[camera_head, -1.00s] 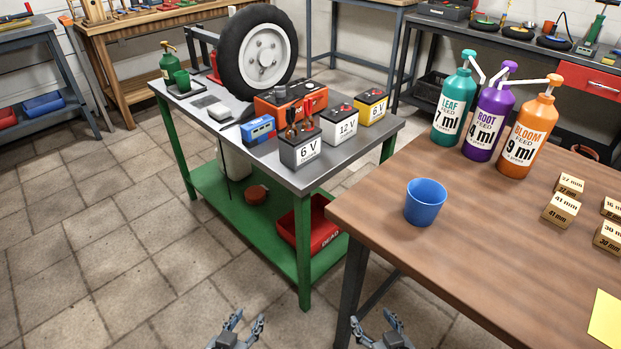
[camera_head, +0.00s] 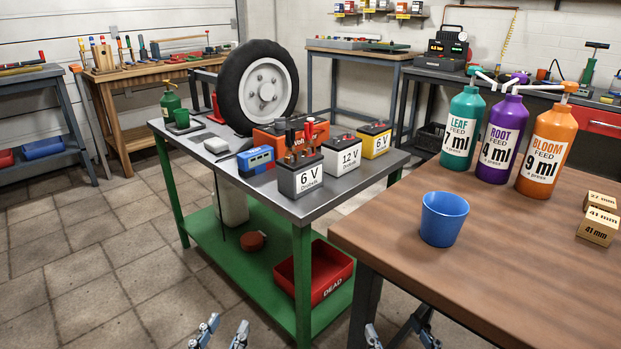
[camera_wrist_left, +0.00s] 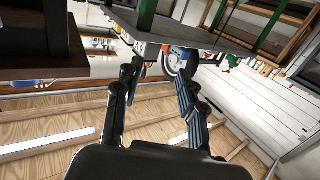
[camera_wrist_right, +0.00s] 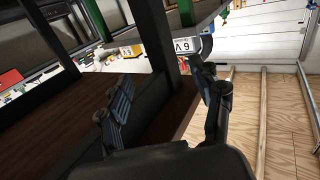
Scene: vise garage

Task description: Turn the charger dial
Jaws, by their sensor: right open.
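I cannot tell for sure which thing is the charger. A black device (camera_head: 447,47) with small lit displays stands on the far bench; no dial can be made out on it. An orange box (camera_head: 285,137) marked "Volt" stands on the green-framed bench (camera_head: 345,197), partly hidden behind the batteries, with no dial visible. My left gripper (camera_head: 223,334) is low at the bottom of the head view, open and empty; its spread fingers also show in the left wrist view (camera_wrist_left: 160,95). My right gripper (camera_head: 401,338) is open and empty, below the wooden table's near edge.
The green-framed bench also holds a 6 V battery (camera_head: 300,176), a 12 V battery (camera_head: 342,156), a yellow battery (camera_head: 375,141) and a wheel (camera_head: 262,90). The wooden table (camera_head: 480,260) at right carries a blue cup (camera_head: 443,219) and feed bottles. Open floor lies at left.

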